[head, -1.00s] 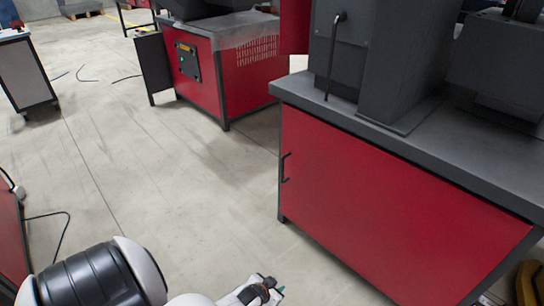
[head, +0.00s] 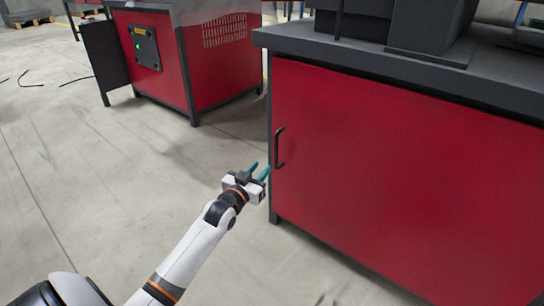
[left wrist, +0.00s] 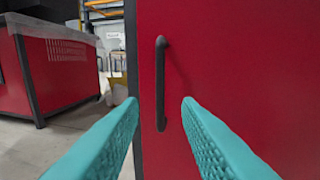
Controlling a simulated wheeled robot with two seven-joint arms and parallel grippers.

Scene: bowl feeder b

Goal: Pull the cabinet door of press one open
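The red cabinet door (head: 390,170) fills the front of the grey-topped press cabinet at the right of the head view. It looks shut. Its dark bar handle (head: 279,148) stands upright near the door's left edge. My left gripper (head: 259,171) is open and empty, just left of the handle and a little below its middle in the head view. In the left wrist view the handle (left wrist: 161,83) shows upright between the two teal fingers (left wrist: 158,115), ahead of the tips and apparently apart from them. My right gripper is not in view.
The concrete floor (head: 110,190) between is clear, with dark cables (head: 40,80) at the far left. The cabinet's grey worktop (head: 400,65) overhangs the door.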

